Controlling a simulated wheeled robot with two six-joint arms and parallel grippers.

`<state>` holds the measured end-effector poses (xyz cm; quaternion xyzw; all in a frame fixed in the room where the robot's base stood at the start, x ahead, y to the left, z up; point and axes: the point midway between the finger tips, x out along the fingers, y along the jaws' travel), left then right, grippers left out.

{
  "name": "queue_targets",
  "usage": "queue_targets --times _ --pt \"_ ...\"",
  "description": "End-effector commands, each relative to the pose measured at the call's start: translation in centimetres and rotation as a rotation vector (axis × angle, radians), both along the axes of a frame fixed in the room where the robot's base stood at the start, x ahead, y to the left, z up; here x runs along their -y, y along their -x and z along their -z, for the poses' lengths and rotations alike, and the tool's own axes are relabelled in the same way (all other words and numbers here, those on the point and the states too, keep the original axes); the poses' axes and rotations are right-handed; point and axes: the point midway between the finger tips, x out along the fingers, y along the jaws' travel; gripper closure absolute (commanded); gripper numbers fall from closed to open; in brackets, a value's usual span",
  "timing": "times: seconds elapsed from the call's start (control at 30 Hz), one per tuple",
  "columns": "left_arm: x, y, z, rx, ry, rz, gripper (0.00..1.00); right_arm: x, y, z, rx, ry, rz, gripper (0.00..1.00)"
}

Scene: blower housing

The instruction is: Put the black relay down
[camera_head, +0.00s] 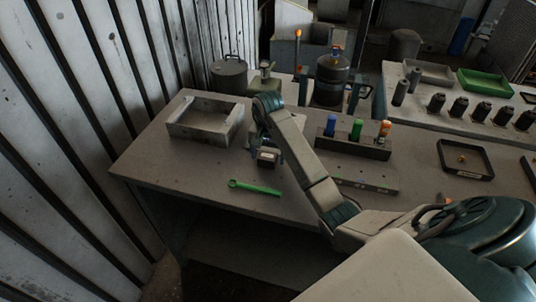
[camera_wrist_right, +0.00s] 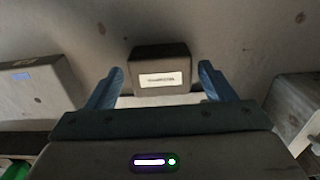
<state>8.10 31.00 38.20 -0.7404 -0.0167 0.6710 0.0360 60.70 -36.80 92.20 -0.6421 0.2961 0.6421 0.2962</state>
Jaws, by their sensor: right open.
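The black relay, a small dark box with a white label (camera_wrist_right: 161,57), stands on the grey surface in the right wrist view. In the head view it appears as a dark block (camera_head: 267,157) on the near bench, below my right wrist. My right gripper (camera_wrist_right: 161,74) is open, with one blue finger on each side of the relay's near end. Gaps show between the fingers and the relay. In the head view the arm partly hides this gripper (camera_head: 272,147). My left gripper is not in view.
A grey open tray (camera_head: 181,130) lies left of the relay, and a green wrench (camera_head: 255,187) lies in front. A rack (camera_head: 350,147) with blue, green and orange cylinders stands to the right, with a level-like bar (camera_head: 365,183) before it. The bench's left front corner is clear.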

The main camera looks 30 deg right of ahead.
Motion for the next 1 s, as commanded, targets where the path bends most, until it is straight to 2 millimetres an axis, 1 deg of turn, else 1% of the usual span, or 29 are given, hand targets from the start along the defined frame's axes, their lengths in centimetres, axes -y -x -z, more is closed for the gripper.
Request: queue_targets --times 0.03,0.7,0.83,1.0 --pt "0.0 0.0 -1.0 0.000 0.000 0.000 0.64 0.0 0.0 -1.0 0.000 0.000 0.000 0.24" --pt "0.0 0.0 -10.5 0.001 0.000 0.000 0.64 0.0 0.0 -10.5 0.000 0.000 0.000 0.24" --pt "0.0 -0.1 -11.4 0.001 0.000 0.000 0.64 0.0 0.0 -11.4 -0.001 -0.001 0.000 0.24" --pt "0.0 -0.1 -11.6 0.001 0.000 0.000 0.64 0.0 0.0 -11.5 -0.001 -0.001 0.000 0.24"
